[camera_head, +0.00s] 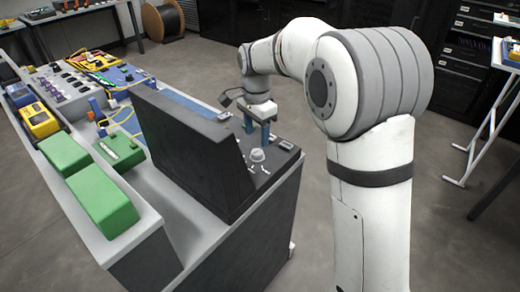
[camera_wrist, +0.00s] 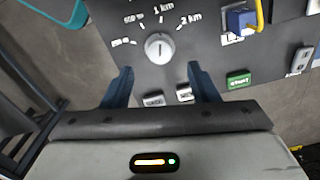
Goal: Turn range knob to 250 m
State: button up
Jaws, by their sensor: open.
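The range knob (camera_wrist: 158,47) is a round, light grey dial on a dark panel in the wrist view. Printed labels 250 m (camera_wrist: 121,41), 500 m, 1 km and 2 km fan around it from left to right. A small mark on its face seems to point up near 1 km, but it is too small to be sure. My gripper (camera_wrist: 159,69) is open and empty, its blue fingers below and to either side of the knob in the picture, apart from it. In the head view my gripper (camera_head: 257,130) hangs over the panel. A white knob (camera_head: 257,155) shows there; I cannot tell if it is the same one.
A blue connector (camera_wrist: 240,20) with a yellow cable and a green button (camera_wrist: 238,81) sit right of the knob. A tall dark box (camera_head: 185,150) stands left of the panel. Green cases (camera_head: 103,200) and yellow instruments (camera_head: 39,120) lie further left.

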aim_at(258, 152)
notch_tip(258, 152, down, 6)
jog(key=shift+f+b, duration=0.1)
jog(key=shift+b, duration=0.2)
jog(key=shift+c, duration=0.2)
jog(key=c, duration=0.9)
jog(key=shift+d, duration=0.35)
jog(key=shift+a, duration=0.25)
